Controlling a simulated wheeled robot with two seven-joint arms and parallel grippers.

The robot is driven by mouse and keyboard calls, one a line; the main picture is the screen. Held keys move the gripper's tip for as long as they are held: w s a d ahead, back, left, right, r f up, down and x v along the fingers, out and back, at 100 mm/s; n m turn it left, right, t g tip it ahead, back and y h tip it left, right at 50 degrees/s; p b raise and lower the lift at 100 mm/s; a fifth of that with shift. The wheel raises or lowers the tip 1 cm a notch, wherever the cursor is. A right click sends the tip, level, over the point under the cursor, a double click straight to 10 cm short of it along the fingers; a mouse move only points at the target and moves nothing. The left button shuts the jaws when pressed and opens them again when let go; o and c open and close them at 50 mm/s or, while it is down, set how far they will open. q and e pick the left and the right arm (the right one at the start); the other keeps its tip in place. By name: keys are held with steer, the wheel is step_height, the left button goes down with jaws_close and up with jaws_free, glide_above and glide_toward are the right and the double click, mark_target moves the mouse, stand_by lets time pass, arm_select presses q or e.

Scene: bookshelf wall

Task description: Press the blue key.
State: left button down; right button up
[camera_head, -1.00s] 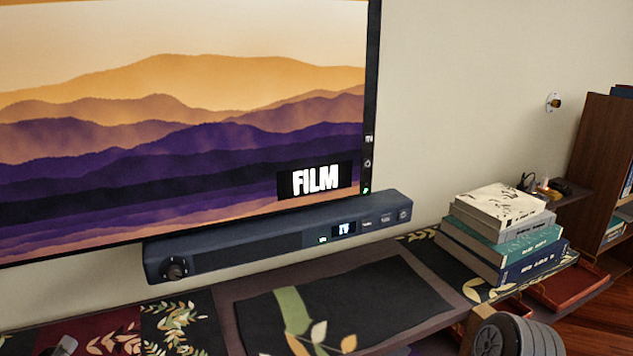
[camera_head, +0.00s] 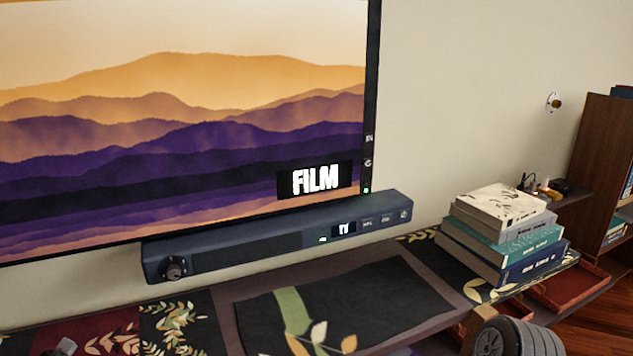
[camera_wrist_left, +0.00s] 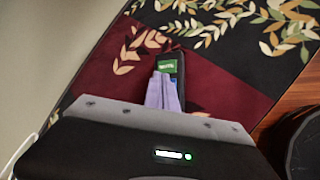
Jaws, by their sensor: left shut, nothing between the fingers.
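In the left wrist view, a small dark handheld device (camera_wrist_left: 180,68) with a green patch near its far end lies on the maroon leaf-patterned part of the shelf top. A small blue patch (camera_wrist_left: 179,102), possibly the blue key, shows just right of my fingers. My left gripper (camera_wrist_left: 163,80) is shut and empty, its pale lavender fingers over the device and hiding much of its face. I cannot tell whether the tips touch it. In the head view, a small grey piece (camera_head: 65,346) shows at the bottom left edge; I cannot tell what it is. My right gripper is not in view.
A television (camera_head: 190,120) showing "FILM" is above a dark soundbar (camera_head: 270,250) with a knob and lit display. A stack of books (camera_head: 505,235) stands on the shelf at right. The dark leaf-patterned mat (camera_head: 360,300) is clear.

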arm_select(q)
steer(key=shift+f+b, duration=0.25)
steer(key=shift+b, duration=0.05)
steer(key=shift+r, duration=0.1)
steer(key=shift+r+p, duration=0.65)
step_height(320, 180, up, 6)
steer(key=p, duration=0.5)
stand_by(0.3)
stand_by(1.0)
